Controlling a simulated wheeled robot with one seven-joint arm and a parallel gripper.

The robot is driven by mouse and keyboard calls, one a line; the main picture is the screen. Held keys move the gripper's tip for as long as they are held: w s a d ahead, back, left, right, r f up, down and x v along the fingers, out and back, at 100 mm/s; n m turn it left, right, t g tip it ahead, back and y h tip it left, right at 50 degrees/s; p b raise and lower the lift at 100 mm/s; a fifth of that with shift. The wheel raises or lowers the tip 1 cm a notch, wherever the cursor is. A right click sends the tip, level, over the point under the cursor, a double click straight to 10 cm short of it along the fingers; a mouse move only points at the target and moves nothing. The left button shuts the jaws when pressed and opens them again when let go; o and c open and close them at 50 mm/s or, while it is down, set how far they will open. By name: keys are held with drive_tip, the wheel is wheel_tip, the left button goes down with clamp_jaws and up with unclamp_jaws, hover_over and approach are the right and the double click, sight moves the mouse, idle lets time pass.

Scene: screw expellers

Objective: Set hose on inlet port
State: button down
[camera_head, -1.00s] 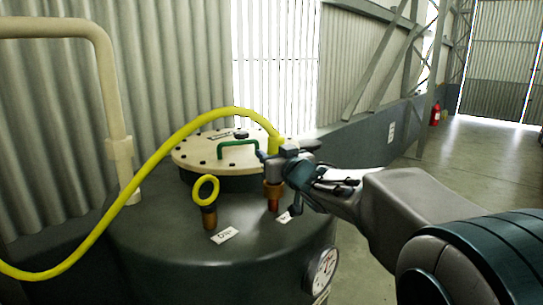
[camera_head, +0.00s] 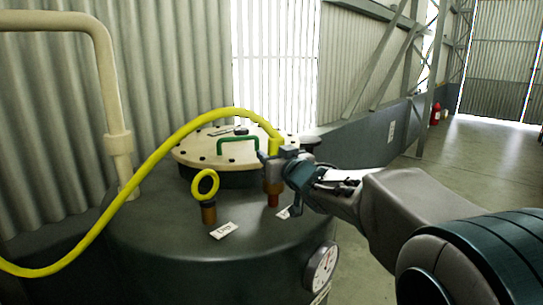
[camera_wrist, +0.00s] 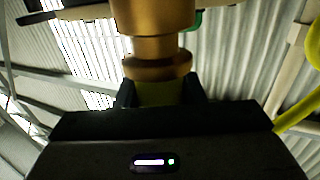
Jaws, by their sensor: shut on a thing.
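The yellow hose (camera_head: 157,148) arches over the tank, and its end (camera_head: 275,144) points down at my gripper. My gripper (camera_head: 271,160) is shut on the yellow hose end, which also shows between the fingers in the wrist view (camera_wrist: 160,93). The inlet port, a brass fitting (camera_head: 273,187) on a reddish-brown stub, stands upright directly below the fingers. In the wrist view the brass fitting (camera_wrist: 153,45) lines up with the hose end and its flange meets the yellow. My fingers partly hide the joint, so I cannot tell how deep the hose sits.
A second brass fitting (camera_head: 208,213) with a yellow ring (camera_head: 205,184) stands left of the port. Behind are the bolted cream lid (camera_head: 200,153) and green handle (camera_head: 238,140). A gauge (camera_head: 322,268) is on the tank's side. A thick cream pipe (camera_head: 110,90) rises at left.

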drive_tip(key=shift+f+b, duration=0.4)
drive_tip(key=shift+f, duration=0.05)
drive_tip(key=shift+r, duration=0.1)
idle(0.4)
drive_tip(key=shift+r+p, duration=0.75)
drive_tip(key=shift+f+b, duration=1.1)
drive_tip(key=shift+f, duration=0.15)
idle(0.7)
drive_tip(key=c, duration=1.2)
unclamp_jaws()
drive_tip(key=shift+c, duration=0.2)
drive_tip(key=v, duration=1.1)
drive_tip(key=shift+b, duration=0.45)
